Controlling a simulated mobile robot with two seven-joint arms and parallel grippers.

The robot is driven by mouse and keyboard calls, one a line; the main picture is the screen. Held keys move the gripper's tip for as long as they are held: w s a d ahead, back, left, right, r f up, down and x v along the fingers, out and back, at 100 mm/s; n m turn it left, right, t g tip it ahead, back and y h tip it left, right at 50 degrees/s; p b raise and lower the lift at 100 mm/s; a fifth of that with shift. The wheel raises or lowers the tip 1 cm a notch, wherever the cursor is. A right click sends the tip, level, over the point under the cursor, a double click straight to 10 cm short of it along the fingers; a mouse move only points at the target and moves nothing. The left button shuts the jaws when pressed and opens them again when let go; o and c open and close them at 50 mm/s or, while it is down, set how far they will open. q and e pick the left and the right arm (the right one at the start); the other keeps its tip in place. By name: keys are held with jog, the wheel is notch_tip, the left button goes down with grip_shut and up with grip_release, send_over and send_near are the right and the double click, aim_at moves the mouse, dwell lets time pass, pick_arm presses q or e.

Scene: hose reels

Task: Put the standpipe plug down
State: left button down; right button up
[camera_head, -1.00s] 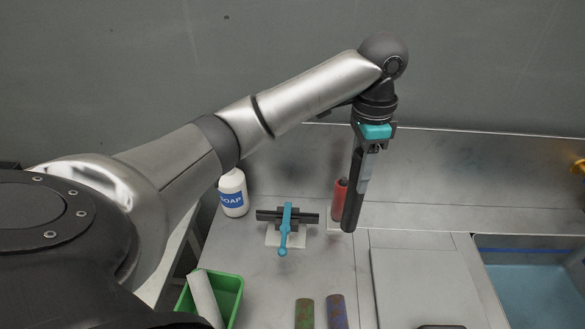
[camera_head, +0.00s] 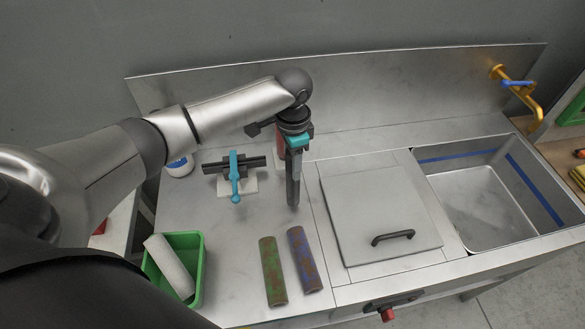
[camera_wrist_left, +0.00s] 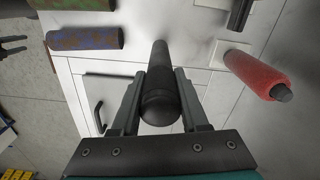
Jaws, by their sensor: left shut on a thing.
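My left gripper (camera_head: 294,163) is shut on a long dark grey cylinder, the standpipe plug (camera_head: 293,192). The plug hangs upright over the steel counter, left of the square lid. In the left wrist view the plug (camera_wrist_left: 160,95) sits between the two fingers (camera_wrist_left: 160,110), pointing away from the camera. I cannot tell whether its lower end touches the counter. My right gripper is not seen.
A red cylinder (camera_head: 280,148) stands behind my left gripper. A clamp with a blue handle (camera_head: 235,178) is to the left. Green (camera_head: 272,270) and blue-purple (camera_head: 304,260) rusty tubes lie in front. A green bin (camera_head: 203,262), handled lid (camera_head: 375,215) and sink (camera_head: 475,200) flank them.

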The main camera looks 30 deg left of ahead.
pick_arm(q)
jog(key=shift+f, duration=1.1)
jog(key=shift+c, duration=2.1)
grip_release()
jog(key=shift+f, duration=0.1)
notch_tip(320, 180, up, 12)
jog(key=shift+r+p, duration=0.15)
jog(key=shift+p, duration=0.2)
